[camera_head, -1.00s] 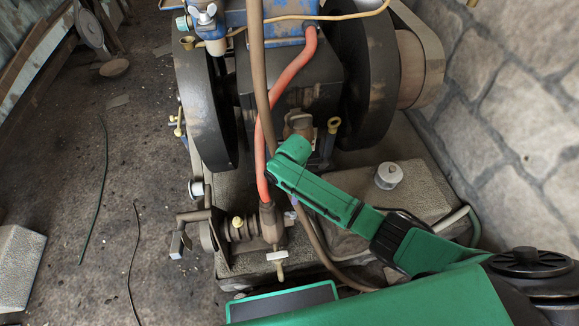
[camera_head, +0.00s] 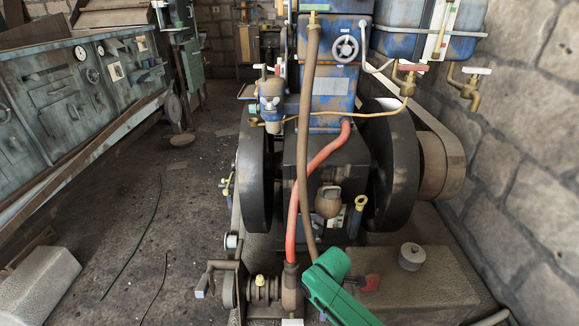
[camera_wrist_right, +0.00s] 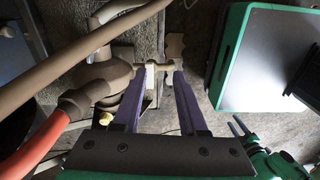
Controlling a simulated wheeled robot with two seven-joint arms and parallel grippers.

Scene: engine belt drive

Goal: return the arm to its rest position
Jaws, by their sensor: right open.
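My right arm's green link (camera_head: 335,290) shows at the bottom centre of the head view, in front of the engine's lower parts. My right gripper (camera_wrist_right: 162,75) is open in the wrist view, its two purple fingers apart. A small brass tap-like fitting (camera_wrist_right: 158,67) appears between and beyond the fingertips; I cannot tell whether they touch it. A green part with thin dark prongs (camera_wrist_right: 241,126), apparently my left gripper, shows at the lower right of the wrist view; its opening is unclear. No gripper fingers show in the head view.
The blue engine (camera_head: 333,95) stands between two black flywheels (camera_head: 252,180). A red hose (camera_head: 318,160) and brown pipe (camera_head: 304,130) run down its front, also close left of the gripper in the wrist view.

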